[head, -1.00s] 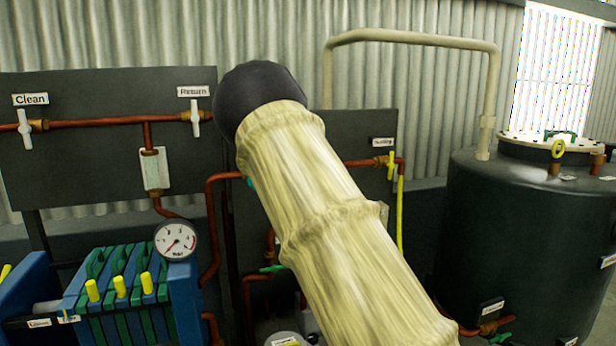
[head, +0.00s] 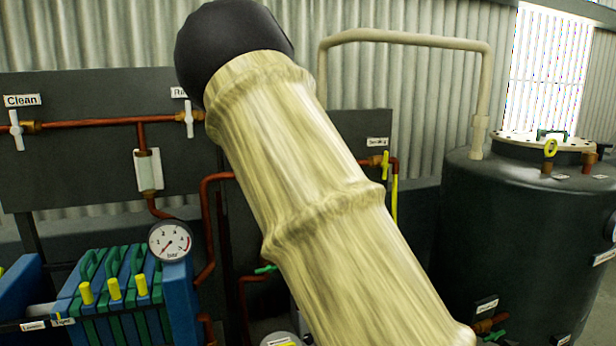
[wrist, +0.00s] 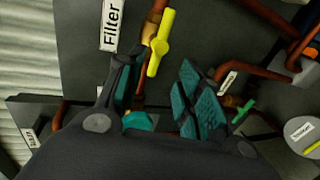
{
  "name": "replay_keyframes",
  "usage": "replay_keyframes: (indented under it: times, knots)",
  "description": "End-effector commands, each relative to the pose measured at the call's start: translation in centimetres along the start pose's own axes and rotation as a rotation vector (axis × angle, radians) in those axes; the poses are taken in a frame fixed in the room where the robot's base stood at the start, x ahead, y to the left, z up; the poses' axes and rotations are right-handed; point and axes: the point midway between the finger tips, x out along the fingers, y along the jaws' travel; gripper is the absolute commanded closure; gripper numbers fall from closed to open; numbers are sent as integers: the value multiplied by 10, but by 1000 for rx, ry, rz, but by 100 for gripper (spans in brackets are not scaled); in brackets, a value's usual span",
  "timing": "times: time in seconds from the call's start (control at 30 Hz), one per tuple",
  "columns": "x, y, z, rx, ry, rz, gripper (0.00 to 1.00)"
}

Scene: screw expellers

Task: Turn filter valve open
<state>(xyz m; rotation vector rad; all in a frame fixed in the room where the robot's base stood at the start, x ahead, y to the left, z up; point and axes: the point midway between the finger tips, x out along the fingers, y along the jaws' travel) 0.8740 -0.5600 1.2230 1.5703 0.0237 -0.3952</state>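The filter valve's yellow handle (wrist: 160,42) shows in the wrist view on a copper pipe, beside a white label reading "Filter" (wrist: 110,24). The handle stands roughly upright in that picture, slightly slanted. My gripper (wrist: 160,88) is open, its teal-padded fingers apart. The handle lies just beyond the fingertips, above the gap between them in the picture, and nothing is held. A teal-green part shows low between the fingers. In the head view my pale arm hides my gripper and the filter valve.
In the head view, white valves (head: 17,129) and a pressure gauge (head: 170,241) are at left, with a blue-green filter press (head: 115,290) below. Another yellow handle (head: 385,165) is right of my arm. A dark tank (head: 520,240) stands at right. A green handle (wrist: 243,112) shows in the wrist view.

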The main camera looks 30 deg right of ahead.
Motion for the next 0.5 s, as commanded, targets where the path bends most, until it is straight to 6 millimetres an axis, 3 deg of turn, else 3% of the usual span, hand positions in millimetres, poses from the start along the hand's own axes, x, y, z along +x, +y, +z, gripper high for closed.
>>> replay_keyframes:
  times: [0.2,0.5]
  knots:
    - [-16,0,0,-1,0,0,64]
    - [-18,0,0,-1,1,0,64]
